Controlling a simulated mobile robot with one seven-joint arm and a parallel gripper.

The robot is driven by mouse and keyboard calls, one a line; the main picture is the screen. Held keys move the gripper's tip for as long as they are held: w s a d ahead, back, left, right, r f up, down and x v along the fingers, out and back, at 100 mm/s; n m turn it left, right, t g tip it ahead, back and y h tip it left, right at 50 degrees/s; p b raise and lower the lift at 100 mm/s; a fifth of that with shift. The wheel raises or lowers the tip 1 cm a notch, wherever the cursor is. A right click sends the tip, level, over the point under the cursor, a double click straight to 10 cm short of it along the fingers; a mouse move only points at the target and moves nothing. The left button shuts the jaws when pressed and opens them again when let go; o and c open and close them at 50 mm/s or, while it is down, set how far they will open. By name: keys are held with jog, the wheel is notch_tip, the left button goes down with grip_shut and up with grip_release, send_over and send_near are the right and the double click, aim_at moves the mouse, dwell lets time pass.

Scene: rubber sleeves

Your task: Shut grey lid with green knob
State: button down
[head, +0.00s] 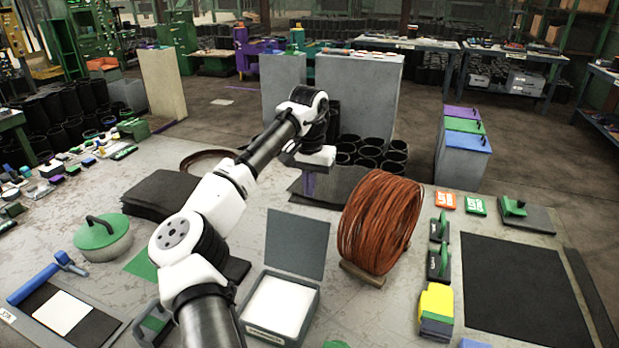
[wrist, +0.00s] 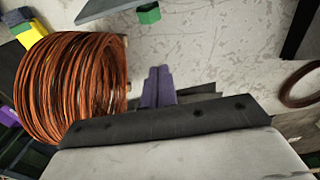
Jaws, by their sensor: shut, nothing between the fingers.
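A grey box (head: 278,309) with a white inside stands on the bench, and its flat grey lid (head: 297,243) is raised open at the back edge. In the wrist view the lid (wrist: 108,8) shows at the top, with a green knob (wrist: 149,14) on the side facing my gripper. The knob is hidden in the head view. My gripper (head: 309,187) is beyond the lid, apart from it, its purple fingers pointing down. In the wrist view the fingers (wrist: 158,87) are together and empty.
A large copper-coloured coil (head: 381,222) stands right of the lid, close to my gripper's side. A round pot with a green lid (head: 101,231) and a stack of black sheets (head: 160,194) are left. Bare bench lies between my gripper and the lid.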

aim_at(297, 242)
jog(key=s+a+f+p, duration=0.1)
jog(key=s+f+p, duration=0.2)
jog(key=f, duration=0.2)
jog(key=shift+s+a+p, duration=0.15)
jog(key=shift+a+p, duration=0.05)
jog(key=shift+p, duration=0.1)
dwell(0.4)
